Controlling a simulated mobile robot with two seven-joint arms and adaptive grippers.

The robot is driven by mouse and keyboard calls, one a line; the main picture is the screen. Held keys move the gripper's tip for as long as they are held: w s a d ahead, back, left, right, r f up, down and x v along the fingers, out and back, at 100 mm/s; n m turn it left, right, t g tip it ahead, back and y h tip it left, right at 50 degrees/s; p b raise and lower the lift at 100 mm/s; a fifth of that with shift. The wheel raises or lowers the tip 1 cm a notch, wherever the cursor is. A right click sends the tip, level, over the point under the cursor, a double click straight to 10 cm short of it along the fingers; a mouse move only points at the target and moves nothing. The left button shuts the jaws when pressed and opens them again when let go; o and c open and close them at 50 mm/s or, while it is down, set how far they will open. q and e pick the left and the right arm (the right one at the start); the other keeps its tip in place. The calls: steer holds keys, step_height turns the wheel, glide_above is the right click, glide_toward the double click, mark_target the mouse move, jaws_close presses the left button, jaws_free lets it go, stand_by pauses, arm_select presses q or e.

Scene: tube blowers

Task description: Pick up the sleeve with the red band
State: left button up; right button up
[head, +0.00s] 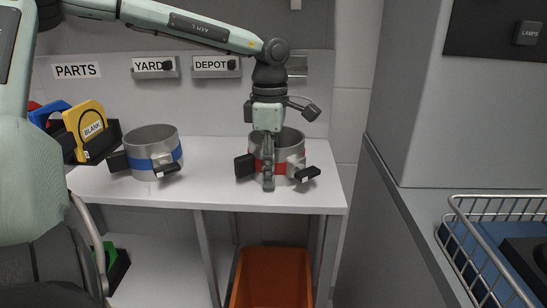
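The sleeve with the red band (281,168) is a short grey metal cylinder standing upright on the right part of the white shelf, with dark handles or latches at its sides. My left gripper (268,182) points down at this sleeve, and its fingers cover part of the sleeve's front and rim. The fingers show edge-on, so I cannot tell whether they are open, shut or touching the sleeve. A similar sleeve with a blue band (131,157) stands to the left on the same shelf. My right gripper is not in view.
An orange bin (271,278) sits below the shelf. A grey cabinet (420,110) and a wire basket (490,240) are at the right. Shelf between the sleeves is clear.

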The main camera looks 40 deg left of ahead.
arm_select(q)
jaws_close()
steer(key=shift+r, duration=0.2)
